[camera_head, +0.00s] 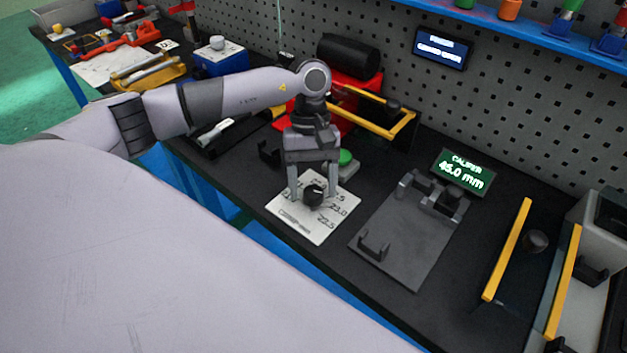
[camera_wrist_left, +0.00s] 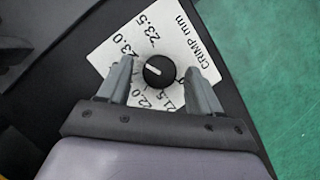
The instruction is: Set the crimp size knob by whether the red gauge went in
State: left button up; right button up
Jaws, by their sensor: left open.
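The black crimp size knob (camera_head: 313,195) sits on a white dial plate (camera_head: 318,232) marked with sizes; 23.0 and 22.5 are readable in the head view. In the left wrist view the knob (camera_wrist_left: 159,71) has a white pointer line, and the plate (camera_wrist_left: 190,45) reads CRIMP mm, 23.5, 23.0 and lower values partly hidden by the fingers. My left gripper (camera_head: 313,193) is open, pointing down, with one finger (camera_wrist_left: 159,88) on each side of the knob. Whether the fingers touch it I cannot tell. No red gauge can be made out for certain. My right gripper is not seen.
A green button (camera_head: 344,158) is just behind the dial plate. A grey caliper fixture (camera_head: 405,240) lies to the right, with a display (camera_head: 464,173) reading 45.0 mm. A red machine with a black cylinder (camera_head: 349,57) stands behind. Yellow-railed stands (camera_head: 508,250) are at the right.

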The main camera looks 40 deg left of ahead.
pick_arm(q)
jog(key=shift+d+f, duration=0.1)
jog(key=shift+f, duration=0.15)
jog(key=c, duration=1.1)
jog(key=shift+o, duration=0.2)
